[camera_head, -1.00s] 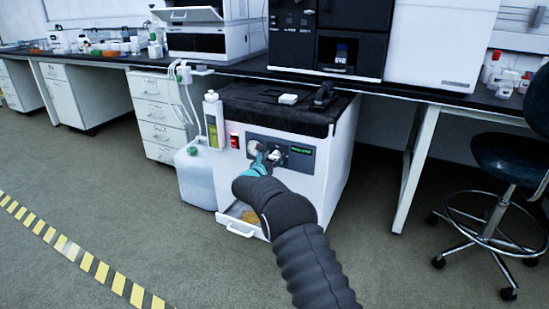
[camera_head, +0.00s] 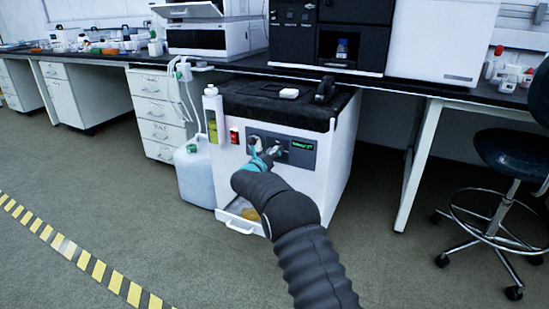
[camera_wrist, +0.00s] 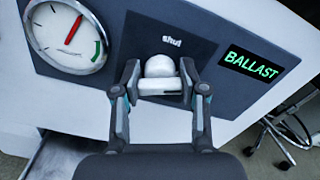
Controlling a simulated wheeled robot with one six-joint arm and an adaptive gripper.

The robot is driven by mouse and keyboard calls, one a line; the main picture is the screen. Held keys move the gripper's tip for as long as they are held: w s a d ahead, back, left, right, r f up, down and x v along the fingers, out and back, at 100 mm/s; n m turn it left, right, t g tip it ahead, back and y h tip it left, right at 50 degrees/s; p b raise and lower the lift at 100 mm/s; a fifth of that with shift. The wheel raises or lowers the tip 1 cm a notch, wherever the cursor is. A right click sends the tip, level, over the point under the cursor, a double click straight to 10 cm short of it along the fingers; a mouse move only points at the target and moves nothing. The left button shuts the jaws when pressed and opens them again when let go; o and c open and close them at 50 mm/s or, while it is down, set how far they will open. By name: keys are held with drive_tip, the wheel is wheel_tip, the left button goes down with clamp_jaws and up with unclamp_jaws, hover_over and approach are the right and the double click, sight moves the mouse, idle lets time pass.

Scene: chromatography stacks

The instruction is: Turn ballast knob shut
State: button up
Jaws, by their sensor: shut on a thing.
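The ballast knob (camera_wrist: 160,67) is pale, with a rounded top and a crossbar, on the dark panel (camera_wrist: 205,60) of the white cabinet (camera_head: 325,165). The printed word "shut" is just above it in the wrist view. My gripper (camera_wrist: 160,84) is shut on the knob, one finger at each side. The fingers hide part of its sides, and I cannot tell exactly where it points. The display (camera_wrist: 255,66) to the right reads "BALLAST" in green. In the head view my gripper (camera_head: 265,155) reaches the panel and covers much of the knob.
A round gauge (camera_wrist: 67,36) with a red needle and green arc is left of the knob. A white bottle (camera_head: 213,120) and a large jug (camera_head: 195,178) stand at the cabinet's left. A tray (camera_head: 238,222) juts out low in front. A stool (camera_head: 510,165) stands right.

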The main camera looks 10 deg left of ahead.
drive_tip(key=n, duration=0.3)
drive_tip(key=shift+b, duration=0.3)
drive_tip(key=n, duration=0.3)
drive_tip(key=shift+a+n, duration=0.1)
drive_tip(key=shift+n, duration=0.2)
drive_tip(key=n+p, duration=0.1)
drive_tip(key=n, duration=0.2)
drive_tip(key=shift+w, duration=0.1)
drive_tip(key=shift+f+n+p, duration=0.1)
drive_tip(key=shift+n+p, duration=0.35)
drive_tip(key=shift+n, duration=1.45)
drive_tip(key=o, duration=1.2)
drive_tip(key=shift+c, duration=0.2)
drive_tip(key=shift+f, duration=0.1)
drive_tip(key=v, duration=1.2)
